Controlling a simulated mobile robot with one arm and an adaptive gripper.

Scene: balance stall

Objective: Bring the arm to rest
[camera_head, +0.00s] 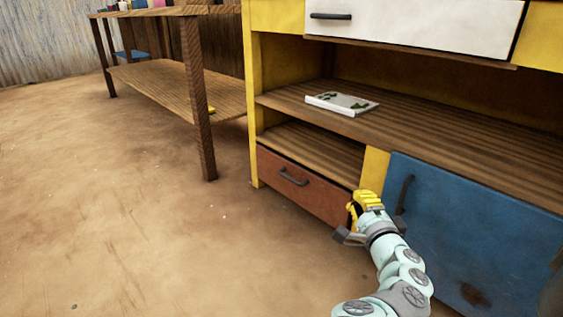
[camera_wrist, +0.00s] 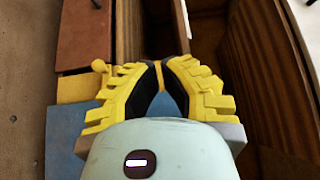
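My gripper (camera_head: 364,201) is in front of the lower part of a cabinet, near the yellow post between a red-brown drawer and a blue door. Its yellow fingers with black pads fill the middle of the wrist view (camera_wrist: 160,72). The pads come together towards the tips, with only a small blue wedge showing between them lower down. Nothing is visible held in them. My arm reaches up from the bottom right of the head view and is bent. Whether the gripper touches the cabinet cannot be told.
The red-brown drawer (camera_head: 304,186) looks shut, as does the blue door (camera_head: 475,225). A booklet (camera_head: 342,103) lies on the cabinet's wooden shelf (camera_head: 450,125). A white drawer (camera_head: 420,22) is above. A wooden table (camera_head: 205,115) stands at the left. The floor (camera_head: 120,210) is clear.

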